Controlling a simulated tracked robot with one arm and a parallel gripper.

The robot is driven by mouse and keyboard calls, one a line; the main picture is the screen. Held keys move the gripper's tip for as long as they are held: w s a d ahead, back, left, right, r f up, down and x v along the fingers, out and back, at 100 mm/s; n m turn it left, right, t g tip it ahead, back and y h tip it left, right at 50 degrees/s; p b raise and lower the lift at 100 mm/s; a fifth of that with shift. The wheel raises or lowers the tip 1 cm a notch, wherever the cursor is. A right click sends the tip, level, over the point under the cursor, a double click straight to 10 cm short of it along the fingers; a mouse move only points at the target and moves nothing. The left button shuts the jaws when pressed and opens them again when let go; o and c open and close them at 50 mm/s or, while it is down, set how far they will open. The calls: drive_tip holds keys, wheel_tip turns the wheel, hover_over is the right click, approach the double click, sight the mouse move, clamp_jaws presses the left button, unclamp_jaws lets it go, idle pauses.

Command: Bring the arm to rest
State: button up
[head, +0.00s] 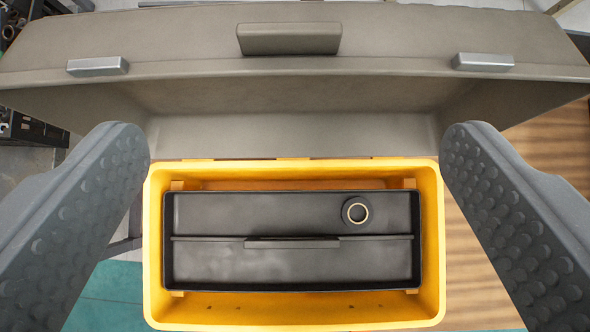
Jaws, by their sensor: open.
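My gripper (292,225) is open. Its two dark grey, studded fingers stand wide apart at the left and right of the head view, with nothing between their pads. Beyond and between them is a yellow toolbox (432,250), its grey lid (400,40) swung open at the far side. A black tray (290,265) with a raised middle divider and handle sits inside the box. A small dark ring with a brass-coloured rim (356,211) lies in the tray's far compartment, right of the middle. I cannot tell how far the fingers are above the box.
The toolbox stands by a wooden surface (470,270) that shows at the right. A green floor area (112,295) shows at the lower left. Dark metal frame parts (35,130) stand at the left edge. The raised lid takes up the far side.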

drive_tip(key=shift+s+r, duration=0.25)
drive_tip(key=shift+r, duration=0.05)
idle(0.4)
drive_tip(key=s+a+f+t+b, duration=0.1)
drive_tip(key=s+a+t+b, duration=0.2)
drive_tip(key=s+b, duration=0.4)
drive_tip(key=s+a+f+t+b, duration=0.1)
drive_tip(key=s+a+t+b, duration=0.2)
drive_tip(key=s, duration=1.4)
drive_tip(key=a+b, duration=0.1)
drive_tip(key=b, duration=0.3)
drive_tip(key=shift+s+a+t, duration=0.3)
drive_tip(key=shift+a+t, duration=0.05)
drive_tip(key=shift+t, duration=0.05)
